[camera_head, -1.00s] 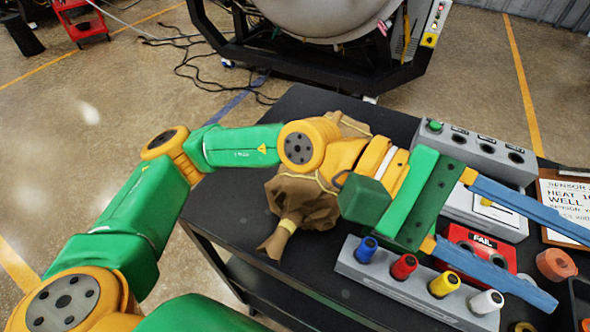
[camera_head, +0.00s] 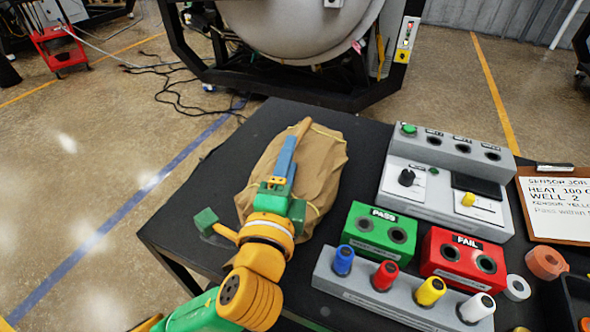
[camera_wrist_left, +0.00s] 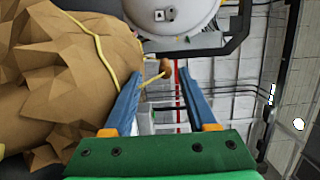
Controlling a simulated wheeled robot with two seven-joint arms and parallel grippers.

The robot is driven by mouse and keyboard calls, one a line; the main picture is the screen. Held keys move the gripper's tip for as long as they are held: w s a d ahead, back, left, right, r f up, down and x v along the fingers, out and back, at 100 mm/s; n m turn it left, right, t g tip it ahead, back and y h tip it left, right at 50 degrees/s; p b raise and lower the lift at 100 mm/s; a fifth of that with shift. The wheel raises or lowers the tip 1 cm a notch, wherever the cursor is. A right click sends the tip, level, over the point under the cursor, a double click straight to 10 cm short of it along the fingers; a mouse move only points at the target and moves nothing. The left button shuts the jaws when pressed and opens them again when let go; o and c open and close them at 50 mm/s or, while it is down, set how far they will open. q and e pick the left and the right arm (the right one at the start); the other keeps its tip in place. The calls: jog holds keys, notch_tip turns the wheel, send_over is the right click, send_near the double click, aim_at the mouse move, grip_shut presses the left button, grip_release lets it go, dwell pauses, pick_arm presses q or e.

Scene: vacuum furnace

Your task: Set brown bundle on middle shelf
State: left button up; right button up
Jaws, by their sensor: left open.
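The brown bundle (camera_head: 318,168) is a crumpled brown wrapped parcel with a thin yellow cord, lying at the left part of the black table top (camera_head: 205,190). My left gripper (camera_head: 290,150) is over the bundle in the head view, its blue fingers pointing away from me. In the left wrist view the bundle (camera_wrist_left: 60,75) fills the left side, beside the left finger. The blue fingers (camera_wrist_left: 158,85) are apart, with only a tied end and yellow cord showing beyond them. My right gripper is not in view. No middle shelf can be made out.
A grey control box (camera_head: 447,190), a green PASS block (camera_head: 378,232), a red FAIL block (camera_head: 464,262) and a rack with coloured-capped cylinders (camera_head: 400,300) stand right of the bundle. A clipboard (camera_head: 560,205) lies farther right. The round furnace (camera_head: 300,30) stands beyond the table.

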aim_at(298, 132)
pick_arm(q)
jog(key=w, duration=0.1)
jog(key=w+p, duration=0.1)
jog(key=w, duration=0.1)
jog(key=w+d+r, duration=0.1)
jog(key=w, duration=0.1)
jog(key=shift+w+d+p, duration=0.1)
jog(key=shift+p, duration=0.3)
jog(key=shift+w+d+f, duration=0.1)
jog(key=shift+w+f, duration=0.1)
jog(key=shift+w, duration=0.35)
jog(key=shift+s, duration=0.1)
grip_shut()
jog(key=shift+r, duration=0.1)
